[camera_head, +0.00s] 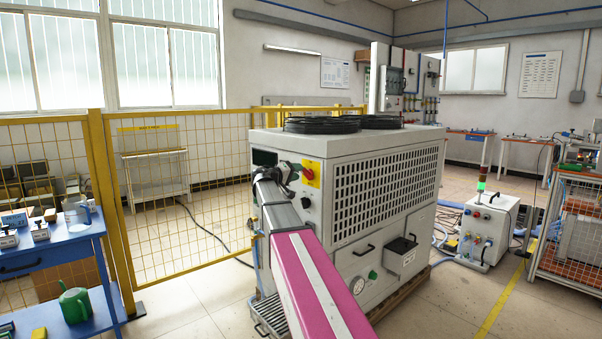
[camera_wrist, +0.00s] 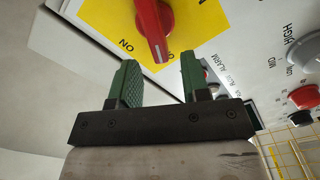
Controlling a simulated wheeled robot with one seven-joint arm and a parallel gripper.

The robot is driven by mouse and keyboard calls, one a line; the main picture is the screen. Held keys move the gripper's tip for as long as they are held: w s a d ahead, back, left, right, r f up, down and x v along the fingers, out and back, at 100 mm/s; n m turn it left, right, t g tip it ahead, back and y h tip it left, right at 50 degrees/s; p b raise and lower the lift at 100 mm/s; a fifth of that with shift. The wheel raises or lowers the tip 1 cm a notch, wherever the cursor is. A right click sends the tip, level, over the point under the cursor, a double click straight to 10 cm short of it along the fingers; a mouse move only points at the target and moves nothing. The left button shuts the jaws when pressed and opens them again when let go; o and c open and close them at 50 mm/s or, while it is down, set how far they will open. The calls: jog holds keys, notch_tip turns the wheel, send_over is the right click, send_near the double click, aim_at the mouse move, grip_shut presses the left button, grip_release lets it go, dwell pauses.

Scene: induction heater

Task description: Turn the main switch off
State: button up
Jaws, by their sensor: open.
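The main switch is a red rotary handle (camera_wrist: 153,30) on a yellow plate (camera_wrist: 200,20), seen at the top of the wrist view and cut off by its upper edge. In the head view the red switch (camera_head: 308,174) sits on the near end face of the large grey-white machine. Its handle points downward in the wrist view, close to printed "ON" lettering. My gripper (camera_wrist: 160,72) is open, with green fingers apart and nothing between them. The handle's lower end is just beyond the fingertips, roughly in line with the gap; contact is not visible. In the head view my gripper (camera_head: 288,174) is beside the yellow plate.
A grey knob (camera_wrist: 303,52) and red button (camera_wrist: 304,97) are right of the fingers in the wrist view. A yellow mesh fence (camera_head: 160,230) and blue bench (camera_head: 50,245) stand left. Floor is clear at front right.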

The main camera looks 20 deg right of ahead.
aim_at(304, 174)
jog(key=v, duration=0.8)
jog(key=shift+s, duration=0.1)
jog(key=d+n, duration=0.2)
jog(key=d, duration=0.1)
jog(key=w+d+n, duration=0.1)
jog(key=d+n, duration=0.1)
jog(key=d, duration=0.2)
jog(key=d+f+n, duration=0.1)
jog(key=d+n, duration=0.1)
jog(key=d, duration=0.1)
jog(key=shift+w+d+f, duration=0.1)
jog(key=shift+w+d, duration=0.05)
jog(key=shift+w, duration=0.15)
grip_shut()
dwell(0.3)
